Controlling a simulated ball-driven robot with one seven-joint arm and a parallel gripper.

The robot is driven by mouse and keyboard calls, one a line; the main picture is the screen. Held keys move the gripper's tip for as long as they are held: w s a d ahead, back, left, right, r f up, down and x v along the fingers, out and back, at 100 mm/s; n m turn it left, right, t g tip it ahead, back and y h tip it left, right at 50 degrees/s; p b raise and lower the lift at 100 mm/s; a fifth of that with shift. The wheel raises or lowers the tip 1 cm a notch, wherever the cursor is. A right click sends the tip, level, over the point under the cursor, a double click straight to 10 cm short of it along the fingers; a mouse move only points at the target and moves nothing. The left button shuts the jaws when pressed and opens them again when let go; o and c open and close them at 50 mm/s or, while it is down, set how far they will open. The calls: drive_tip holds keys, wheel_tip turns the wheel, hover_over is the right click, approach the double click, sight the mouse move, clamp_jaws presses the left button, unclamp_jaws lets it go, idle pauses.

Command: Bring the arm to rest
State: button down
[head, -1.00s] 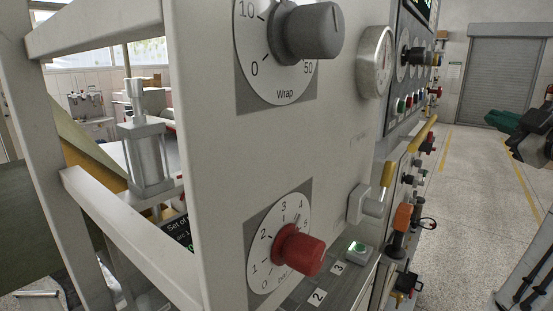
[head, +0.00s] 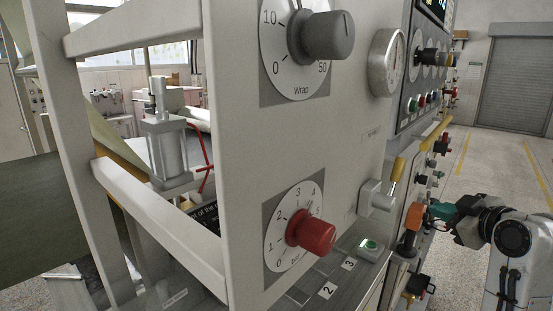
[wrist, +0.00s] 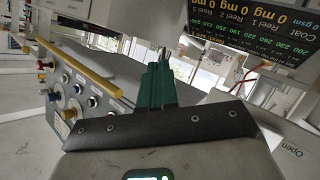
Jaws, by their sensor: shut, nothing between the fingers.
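My arm (head: 510,250) shows at the right edge of the head view, with its forearm upright and its wrist bent toward the control panel. My gripper (head: 438,210) has green fingers and points left, in front of the machine's side controls. How far it is from them I cannot tell. In the wrist view the green fingers of my gripper (wrist: 156,68) lie together with nothing between them. The view there looks tilted or upside down, with a black display (wrist: 245,45) whose text is inverted.
A grey panel carries a Wrap knob (head: 328,36), a red knob (head: 312,232), a gauge (head: 386,62) and a yellow-handled lever (head: 396,172). An orange-topped valve (head: 411,222) is close to my gripper in the picture. Open floor (head: 490,165) extends behind, toward a grey shutter (head: 515,85).

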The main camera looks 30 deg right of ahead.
drive_tip(key=s+a+f+m+g+y, duration=0.1)
drive_tip(key=s+a+f+g+y, duration=0.15)
drive_tip(key=a+f, duration=0.75)
drive_tip(key=s+a+f+m+g+y, duration=0.15)
drive_tip(key=a+f+g, duration=0.4)
drive_tip(key=f, duration=0.85)
drive_tip(key=s+a+f+g, duration=0.2)
drive_tip(key=s+a+f, duration=0.3)
drive_tip(key=s, duration=0.4)
drive_tip(key=s+a+f+g, duration=0.2)
drive_tip(key=s+a+f, duration=0.4)
drive_tip(key=s+f, duration=0.2)
drive_tip(key=shift+s+a+m+g, duration=0.3)
drive_tip(key=shift+s+m, duration=0.15)
drive_tip(key=shift+s, duration=0.1)
